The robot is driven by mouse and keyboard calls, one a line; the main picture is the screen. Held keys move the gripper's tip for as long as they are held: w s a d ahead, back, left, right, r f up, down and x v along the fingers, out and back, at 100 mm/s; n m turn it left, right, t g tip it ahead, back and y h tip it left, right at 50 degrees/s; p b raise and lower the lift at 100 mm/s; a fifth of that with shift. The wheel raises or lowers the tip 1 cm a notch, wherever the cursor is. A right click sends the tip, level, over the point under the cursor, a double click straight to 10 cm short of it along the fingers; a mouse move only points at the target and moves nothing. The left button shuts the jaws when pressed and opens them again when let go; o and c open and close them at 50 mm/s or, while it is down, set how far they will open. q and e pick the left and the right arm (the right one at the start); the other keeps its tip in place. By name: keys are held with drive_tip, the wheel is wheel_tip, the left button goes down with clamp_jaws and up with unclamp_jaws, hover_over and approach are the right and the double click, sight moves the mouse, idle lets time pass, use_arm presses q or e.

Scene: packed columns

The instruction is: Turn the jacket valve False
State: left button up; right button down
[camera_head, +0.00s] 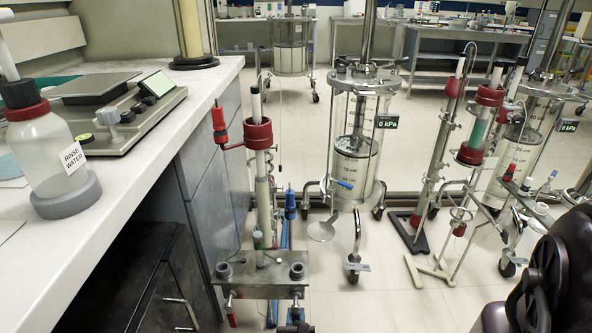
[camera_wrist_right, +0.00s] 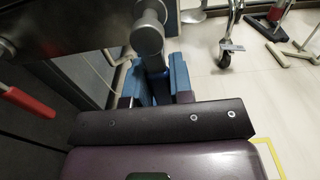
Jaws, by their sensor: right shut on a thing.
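A metal valve block (camera_head: 262,272) stands low in front of a column, with two dark round fittings on top. A valve with a red handle (camera_head: 232,312) hangs at its left end; the red handle also shows in the right wrist view (camera_wrist_right: 28,102). A grey valve handle (camera_wrist_right: 149,40) hangs at its right end. My right gripper (camera_head: 295,326) is at the bottom edge of the head view, below that right end. In the wrist view its blue fingers (camera_wrist_right: 157,82) are shut on the grey handle's lower part. No label shows which valve is the jacket valve. My left gripper is out of view.
A bench (camera_head: 120,210) with a balance (camera_head: 128,115) and a rinse water bottle (camera_head: 45,150) lies left. A slim column with a red collar (camera_head: 258,135) rises behind the block. A wheeled glass column (camera_head: 360,140) and several stands are farther right. Floor right of the block is clear.

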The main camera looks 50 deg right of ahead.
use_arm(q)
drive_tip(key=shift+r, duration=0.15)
use_arm(e)
drive_tip(key=shift+r, duration=0.1)
drive_tip(key=shift+d+r+n+p, duration=0.15)
drive_tip(key=shift+d+n+p, duration=0.05)
drive_tip(key=shift+n+p, duration=0.3)
drive_tip(key=shift+s+d+r+n+p, duration=0.15)
drive_tip(key=shift+n+p, duration=0.4)
drive_tip(key=shift+n, duration=0.15)
use_arm(q)
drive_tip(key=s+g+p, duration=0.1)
drive_tip(key=p, duration=0.3)
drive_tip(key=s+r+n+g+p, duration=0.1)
drive_tip(key=p, duration=0.3)
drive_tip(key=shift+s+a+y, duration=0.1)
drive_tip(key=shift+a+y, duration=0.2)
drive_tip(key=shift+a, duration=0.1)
use_arm(e)
drive_tip(key=s+r+n, duration=0.1)
drive_tip(key=n, duration=0.4)
drive_tip(key=d+r+n, duration=0.1)
drive_tip(key=n, duration=0.4)
drive_tip(key=s+d+r+n, duration=0.1)
drive_tip(key=n, duration=0.4)
drive_tip(key=shift+s+d+r, duration=0.1)
drive_tip(key=shift+s+r, duration=0.25)
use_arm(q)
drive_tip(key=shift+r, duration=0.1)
